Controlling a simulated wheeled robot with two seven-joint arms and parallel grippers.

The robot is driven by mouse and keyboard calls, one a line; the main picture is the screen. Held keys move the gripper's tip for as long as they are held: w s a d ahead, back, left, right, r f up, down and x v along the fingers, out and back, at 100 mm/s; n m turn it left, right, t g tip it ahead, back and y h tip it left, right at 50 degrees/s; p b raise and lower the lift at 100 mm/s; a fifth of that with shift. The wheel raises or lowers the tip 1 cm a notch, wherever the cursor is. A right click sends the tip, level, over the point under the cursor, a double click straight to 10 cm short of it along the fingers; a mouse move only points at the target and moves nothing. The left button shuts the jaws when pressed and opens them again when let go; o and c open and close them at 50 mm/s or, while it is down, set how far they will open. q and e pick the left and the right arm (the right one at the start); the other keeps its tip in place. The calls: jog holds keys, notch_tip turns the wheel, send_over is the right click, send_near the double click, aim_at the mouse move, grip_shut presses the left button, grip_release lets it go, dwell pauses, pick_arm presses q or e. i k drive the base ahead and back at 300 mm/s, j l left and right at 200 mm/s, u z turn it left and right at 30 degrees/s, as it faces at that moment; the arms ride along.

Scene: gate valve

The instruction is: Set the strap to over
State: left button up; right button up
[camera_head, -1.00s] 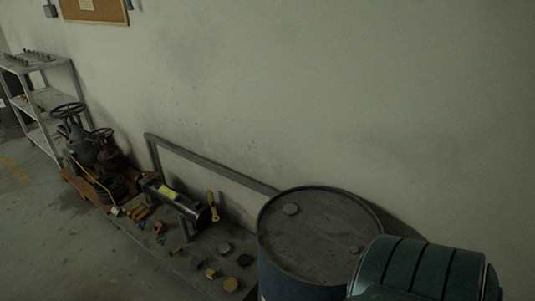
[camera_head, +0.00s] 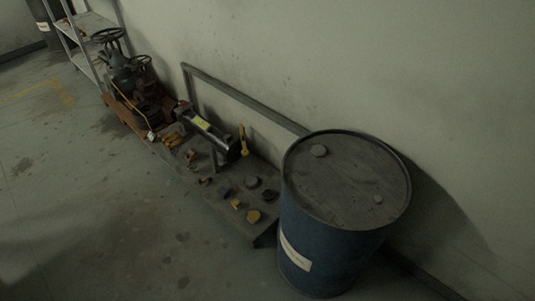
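A thin yellow-orange line, which looks like the strap (camera_head: 130,109), runs down over the front of the valve group on an orange-brown pallet (camera_head: 119,107). A small pale piece (camera_head: 151,135) sits at its lower end. Whether it passes over or under the valve parts is too small to tell. The gate valve (camera_head: 122,76) stands upright with a dark handwheel (camera_head: 107,35) on top. A smaller valve with its own handwheel (camera_head: 141,61) stands beside it. Neither gripper is in view.
A blue drum (camera_head: 318,247) stands at the right by the wall. Between it and the pallet is a low bench (camera_head: 232,205) with a dark cylinder (camera_head: 212,135), a yellow-handled tool (camera_head: 244,140) and several small parts. A metal shelf (camera_head: 72,36) stands behind. The floor at left is clear.

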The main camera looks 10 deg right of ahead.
aim_at(242, 133)
jog(key=z, duration=0.55)
jog(key=i+j+z, duration=0.15)
jog(key=j+z, duration=0.4)
jog(key=j, duration=0.15)
jog(key=i+j+z, duration=0.15)
jog(key=j+z, duration=0.35)
jog(key=j, duration=2.1)
jog(key=i, duration=0.05)
